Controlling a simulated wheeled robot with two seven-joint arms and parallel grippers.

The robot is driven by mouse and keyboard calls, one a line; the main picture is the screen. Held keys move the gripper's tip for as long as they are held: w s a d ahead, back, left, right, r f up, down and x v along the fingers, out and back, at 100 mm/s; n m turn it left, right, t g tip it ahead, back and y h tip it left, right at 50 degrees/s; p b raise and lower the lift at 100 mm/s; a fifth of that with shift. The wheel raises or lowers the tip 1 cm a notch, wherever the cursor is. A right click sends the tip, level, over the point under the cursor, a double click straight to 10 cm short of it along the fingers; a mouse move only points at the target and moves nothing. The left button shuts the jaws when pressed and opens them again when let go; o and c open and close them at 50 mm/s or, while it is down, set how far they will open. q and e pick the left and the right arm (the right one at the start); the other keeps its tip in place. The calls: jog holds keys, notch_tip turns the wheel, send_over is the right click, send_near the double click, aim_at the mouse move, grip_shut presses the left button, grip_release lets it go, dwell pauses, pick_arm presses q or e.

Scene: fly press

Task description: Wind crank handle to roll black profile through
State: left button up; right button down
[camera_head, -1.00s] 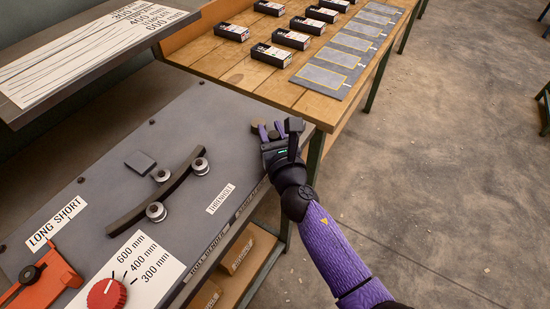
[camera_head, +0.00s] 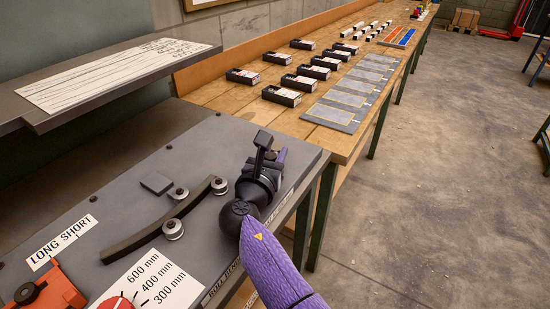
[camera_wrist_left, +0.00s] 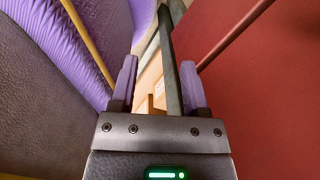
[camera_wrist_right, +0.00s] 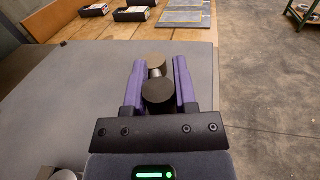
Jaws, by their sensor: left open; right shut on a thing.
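The black profile (camera_head: 140,242) is a curved dark bar on the grey machine top (camera_head: 110,165). It lies among three metal rollers: the upper left roller (camera_head: 178,191), the right roller (camera_head: 219,186) and the lower roller (camera_head: 172,229). Its right end is by the right roller; its left end reaches well past the lower one. My right gripper (camera_head: 270,160) is over the top's right part, shut on the crank handle (camera_wrist_right: 158,90), whose dark round knob shows between the fingers. The rest of the crank is mostly hidden. My left gripper (camera_wrist_left: 158,85) is open, seen only in its wrist view.
A red dial (camera_head: 118,303) and an orange-red fixture (camera_head: 48,291) sit at the front left. A raised shelf with a printed sheet (camera_head: 120,75) stands behind. A wooden bench (camera_head: 225,103) with black boxes (camera_head: 281,95) and grey panels (camera_head: 331,117) runs away behind the machine.

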pick_arm(q)
jog(key=shift+w, duration=0.15)
pick_arm(e)
jog(key=shift+r, duration=0.1)
jog(key=c, duration=0.8)
grip_release()
jog(key=o, duration=0.4)
jog(key=shift+w, duration=0.1)
pick_arm(q)
jog(key=shift+w+d+f, duration=0.1)
jog(key=shift+w, duration=0.3)
notch_tip(320, 180, up, 5)
jog(key=w+d+p, duration=0.1)
jog(key=d+p, duration=0.1)
jog(key=p, duration=0.3)
jog(key=shift+w+d+t+h, duration=0.2)
jog(key=shift+w+t+h, duration=0.05)
jog(key=shift+t+h, duration=0.05)
pick_arm(e)
notch_tip(320, 180, up, 10)
pick_arm(q)
jog(key=shift+w, duration=0.15)
